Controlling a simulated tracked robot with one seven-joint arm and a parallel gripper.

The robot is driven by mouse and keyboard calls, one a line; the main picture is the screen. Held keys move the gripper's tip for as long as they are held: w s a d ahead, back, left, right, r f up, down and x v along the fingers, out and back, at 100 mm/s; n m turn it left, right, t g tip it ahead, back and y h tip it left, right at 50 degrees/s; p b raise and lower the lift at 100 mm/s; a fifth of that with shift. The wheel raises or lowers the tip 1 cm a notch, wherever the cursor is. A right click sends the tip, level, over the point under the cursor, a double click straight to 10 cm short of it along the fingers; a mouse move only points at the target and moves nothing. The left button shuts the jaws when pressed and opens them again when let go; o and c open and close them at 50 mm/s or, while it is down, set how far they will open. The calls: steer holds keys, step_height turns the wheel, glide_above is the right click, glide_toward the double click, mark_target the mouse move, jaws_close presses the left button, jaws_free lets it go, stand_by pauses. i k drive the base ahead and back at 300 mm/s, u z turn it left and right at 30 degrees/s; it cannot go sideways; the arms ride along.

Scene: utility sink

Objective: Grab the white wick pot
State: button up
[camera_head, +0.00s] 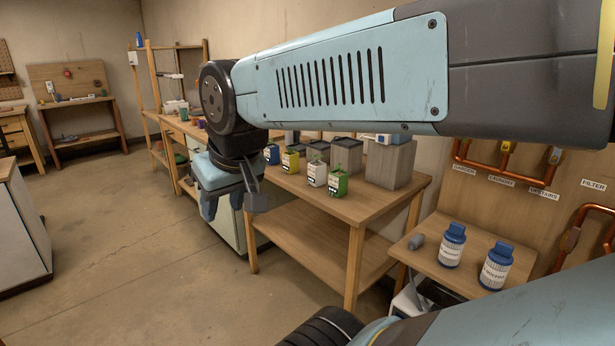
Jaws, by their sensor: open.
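The white wick pot (317,174) stands upright on the wooden workbench (334,208), with a dark lower band and some green at its top. It is in a row of small pots, between a yellow pot (291,161) and a green pot (338,183). A blue pot (272,154) stands farther left in the row. My gripper (234,205) points down, open, to the left of the white pot and apart from it. It appears in front of the bench's left edge. No object shows between its fingers.
Grey bins (390,164) stand behind the pots. Two blue-capped bottles (495,268) stand on a lower shelf at right, below copper pipes (500,172). My arm crosses the upper right. The concrete floor (130,230) at left is clear.

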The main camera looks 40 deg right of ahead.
mark_target(317, 169)
steer(key=z, duration=0.65)
steer(key=i, duration=1)
